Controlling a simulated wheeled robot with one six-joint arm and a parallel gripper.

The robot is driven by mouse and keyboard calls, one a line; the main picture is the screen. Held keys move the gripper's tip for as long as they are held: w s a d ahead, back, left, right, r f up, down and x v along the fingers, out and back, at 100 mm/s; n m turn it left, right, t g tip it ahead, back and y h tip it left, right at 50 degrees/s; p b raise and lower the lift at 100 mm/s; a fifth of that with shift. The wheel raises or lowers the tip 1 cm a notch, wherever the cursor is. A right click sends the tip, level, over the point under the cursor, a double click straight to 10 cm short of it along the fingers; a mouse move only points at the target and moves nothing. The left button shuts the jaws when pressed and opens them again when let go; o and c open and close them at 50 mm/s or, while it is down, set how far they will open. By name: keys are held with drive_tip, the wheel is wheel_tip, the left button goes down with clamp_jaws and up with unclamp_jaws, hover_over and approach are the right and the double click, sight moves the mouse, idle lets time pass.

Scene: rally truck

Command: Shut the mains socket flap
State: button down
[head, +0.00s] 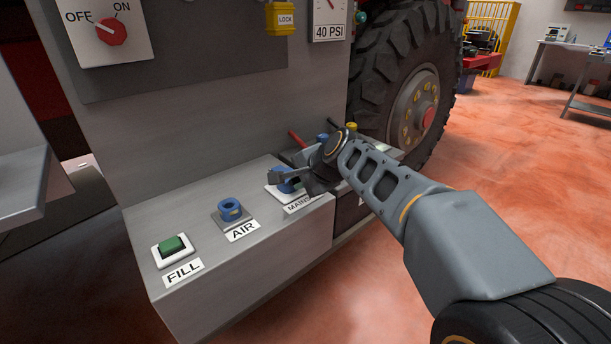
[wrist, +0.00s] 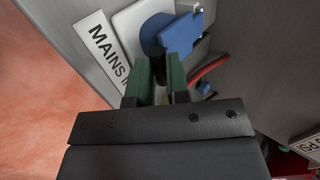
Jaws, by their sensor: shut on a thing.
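The mains socket is a blue round fitting on a white plate, beside the label reading MAINS. In the wrist view the socket (wrist: 154,30) is at the top centre, and its blue flap (wrist: 183,38) stands out to its right, apparently open. In the head view the blue socket (head: 284,186) is partly hidden by my gripper (head: 302,183).
The grey step holds a blue AIR fitting (head: 231,209) and a green FILL switch (head: 172,245) to the left. A large truck wheel (head: 407,95) stands behind my arm. Red rods or hoses (wrist: 210,70) lie near the socket. The floor on the right is open.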

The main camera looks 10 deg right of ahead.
drive_tip(key=c, duration=1.1)
unclamp_jaws()
drive_tip(key=shift+s, duration=0.1)
drive_tip(key=shift+d+r, duration=0.1)
drive_tip(key=p+v, duration=0.4)
drive_tip(key=v, duration=0.9)
drive_tip(key=shift+s+r+p, duration=0.25)
drive_tip(key=shift+p, duration=0.05)
drive_tip(key=shift+d, duration=0.1)
